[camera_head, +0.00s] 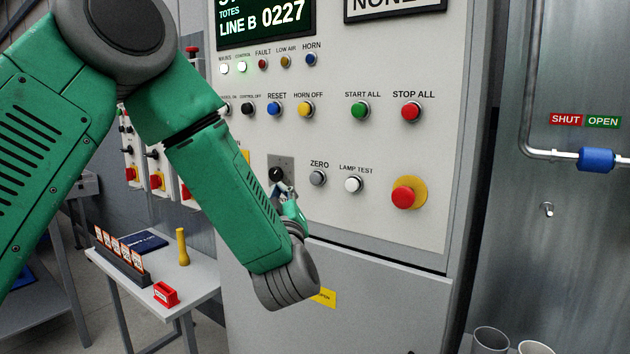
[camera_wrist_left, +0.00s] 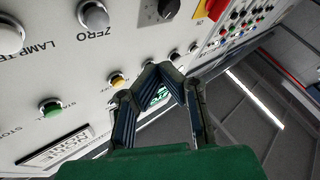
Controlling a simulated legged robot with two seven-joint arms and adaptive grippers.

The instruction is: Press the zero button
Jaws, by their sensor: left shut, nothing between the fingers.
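The ZERO button (camera_head: 318,177) is a grey round button with a metal collar on the pale control panel (camera_head: 400,235), under the label ZERO. In the left wrist view the ZERO button (camera_wrist_left: 93,15) is at the upper left. My left gripper (camera_head: 285,190) is shut and empty in front of the panel, lower left of the ZERO button in the head view. The forearm hides part of it. In the left wrist view its fingers (camera_wrist_left: 160,70) meet at the tips, and the button stands clear of them. My right gripper is not in view.
A black selector knob (camera_head: 276,174) sits left of ZERO, and the white LAMP TEST button (camera_head: 353,184) right of it. A red emergency button (camera_head: 403,196) is farther right. START ALL (camera_head: 360,110) and STOP ALL (camera_head: 410,111) are above. A small table (camera_head: 205,275) stands left of the cabinet.

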